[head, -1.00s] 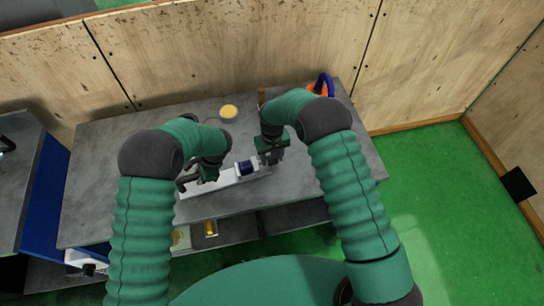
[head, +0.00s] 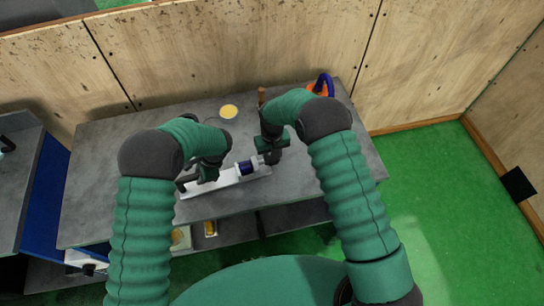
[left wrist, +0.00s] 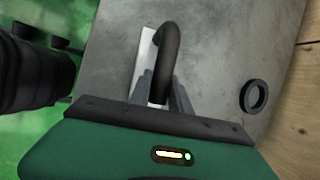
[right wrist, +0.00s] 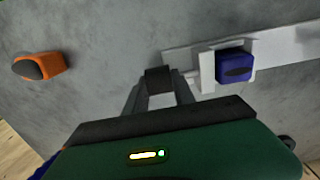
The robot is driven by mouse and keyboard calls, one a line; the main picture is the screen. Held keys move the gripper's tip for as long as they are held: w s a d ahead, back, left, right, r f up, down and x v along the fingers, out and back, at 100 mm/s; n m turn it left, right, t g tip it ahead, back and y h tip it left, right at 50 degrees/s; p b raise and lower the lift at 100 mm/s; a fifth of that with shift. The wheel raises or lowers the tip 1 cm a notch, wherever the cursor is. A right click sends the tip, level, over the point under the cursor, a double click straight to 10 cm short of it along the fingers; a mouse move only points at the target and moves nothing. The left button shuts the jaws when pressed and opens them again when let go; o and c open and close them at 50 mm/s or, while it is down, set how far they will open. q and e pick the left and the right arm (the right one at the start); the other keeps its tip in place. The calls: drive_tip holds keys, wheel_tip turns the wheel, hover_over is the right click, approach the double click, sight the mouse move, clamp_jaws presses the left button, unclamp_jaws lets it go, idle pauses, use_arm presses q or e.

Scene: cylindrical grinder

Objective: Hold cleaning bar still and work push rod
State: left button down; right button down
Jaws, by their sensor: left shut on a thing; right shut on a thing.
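The cleaning bar (head: 222,181) is a long white bar lying on the grey bench, with a dark blue block (head: 246,168) near its right end. My left gripper (head: 205,176) is over its left part. In the left wrist view the jaws are shut on a black curved handle (left wrist: 168,55) on the bar. My right gripper (head: 271,157) is at the bar's right end. In the right wrist view its fingers are shut on a dark knob (right wrist: 159,80), which I take as the push rod's end, beside the white bracket and blue block (right wrist: 235,66).
The bench (head: 110,175) has free room left of the bar. A yellow disc (head: 228,111), a brown upright object (head: 262,95) and an orange-and-blue item (head: 321,86) stand at the back, near the wooden wall (head: 220,50). A black ring (left wrist: 255,95) lies on the bench.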

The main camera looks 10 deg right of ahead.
idle(0.6)
drive_tip(key=shift+s+a, duration=0.1)
drive_tip(key=shift+a, duration=1.05)
use_arm(q)
drive_tip(key=shift+d, duration=0.15)
use_arm(e)
drive_tip(key=c, duration=1)
unclamp_jaws()
drive_tip(key=shift+c, duration=0.2)
